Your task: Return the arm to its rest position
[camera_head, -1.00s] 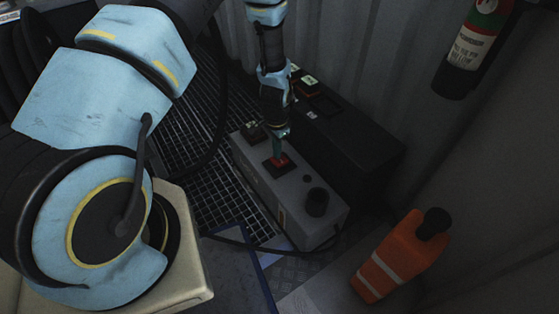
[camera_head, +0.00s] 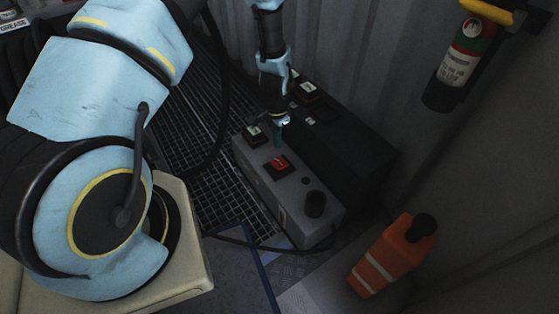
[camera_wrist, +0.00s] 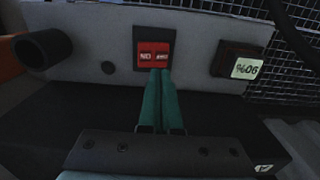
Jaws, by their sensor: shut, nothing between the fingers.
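My gripper (camera_head: 278,140) is above the grey control box, at the lower end of my blue and black arm. In the wrist view its two green fingers (camera_wrist: 161,72) lie side by side, shut and empty. The fingertips appear just below a red switch (camera_wrist: 153,55) in that picture. In the head view the red switch (camera_head: 277,166) sits uncovered on top of the grey control box (camera_head: 311,230), with the fingertips apart from it. My upper arm links fill the left of the head view.
A black box (camera_head: 365,150) stands behind the grey box, against the corrugated wall. An orange bottle (camera_head: 393,258) stands at lower right. A fire extinguisher (camera_head: 462,62) hangs on the right wall. Metal grating (camera_head: 185,130) lies left of the box. A dark cable (camera_head: 240,243) runs along the floor.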

